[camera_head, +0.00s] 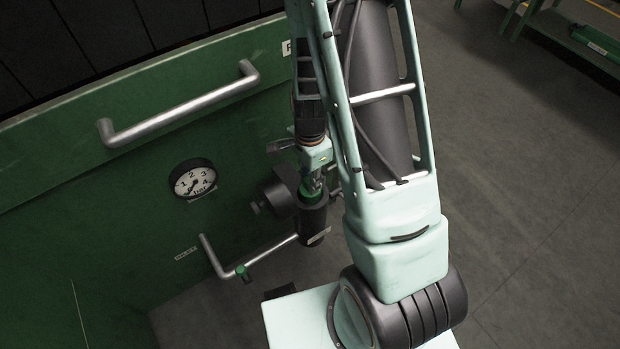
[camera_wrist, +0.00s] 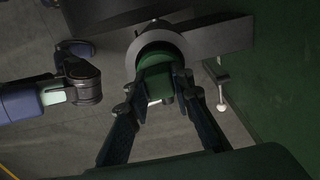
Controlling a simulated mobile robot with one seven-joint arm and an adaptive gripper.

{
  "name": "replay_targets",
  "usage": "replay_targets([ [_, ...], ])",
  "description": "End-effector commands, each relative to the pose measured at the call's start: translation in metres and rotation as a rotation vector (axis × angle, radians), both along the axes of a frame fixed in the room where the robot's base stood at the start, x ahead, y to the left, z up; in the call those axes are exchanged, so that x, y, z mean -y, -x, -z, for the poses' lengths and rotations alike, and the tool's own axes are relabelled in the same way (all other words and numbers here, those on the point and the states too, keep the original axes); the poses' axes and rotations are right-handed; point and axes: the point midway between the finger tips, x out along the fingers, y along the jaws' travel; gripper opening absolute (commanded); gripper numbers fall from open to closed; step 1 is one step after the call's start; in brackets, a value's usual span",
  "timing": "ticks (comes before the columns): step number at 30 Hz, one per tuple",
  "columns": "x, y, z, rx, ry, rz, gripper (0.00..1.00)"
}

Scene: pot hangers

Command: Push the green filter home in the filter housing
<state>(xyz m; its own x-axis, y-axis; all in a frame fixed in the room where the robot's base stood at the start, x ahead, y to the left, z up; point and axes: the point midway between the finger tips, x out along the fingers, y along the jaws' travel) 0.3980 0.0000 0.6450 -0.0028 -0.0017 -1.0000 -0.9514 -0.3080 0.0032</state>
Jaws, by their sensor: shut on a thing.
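The green filter (camera_wrist: 158,72) is between my gripper's two fingers in the wrist view. Its far end is at the round mouth of the dark filter housing (camera_wrist: 143,42) and seems to be partly inside it; the depth is hidden. In the head view, a small bit of the green filter (camera_head: 312,187) shows just above the dark upright cylinder of the housing (camera_head: 313,218). My gripper (camera_wrist: 160,86) is shut on the filter, its fingers along both sides. In the head view my gripper (camera_head: 313,172) is small and partly hidden by my arm.
A green panel with a metal handle (camera_head: 180,105) and a round dial gauge (camera_head: 193,179) stands to the left. Open floor (camera_head: 530,190) lies to the right.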

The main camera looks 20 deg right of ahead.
Motion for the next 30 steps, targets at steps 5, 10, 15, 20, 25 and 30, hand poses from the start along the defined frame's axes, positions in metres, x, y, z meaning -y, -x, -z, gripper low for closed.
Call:
replay_targets([
  [5,0.000,0.000,0.006,0.000,0.000,0.000,0.00],
  [10,0.000,0.000,0.010,0.000,0.000,0.000,0.00],
  [15,0.000,0.000,0.014,0.000,0.000,0.000,0.00],
  [20,0.000,0.000,0.018,0.000,0.000,-0.001,0.00],
  [25,0.000,0.000,0.023,0.000,0.000,-0.001,0.00],
  [30,0.000,0.000,0.027,0.000,0.000,-0.001,0.00],
])
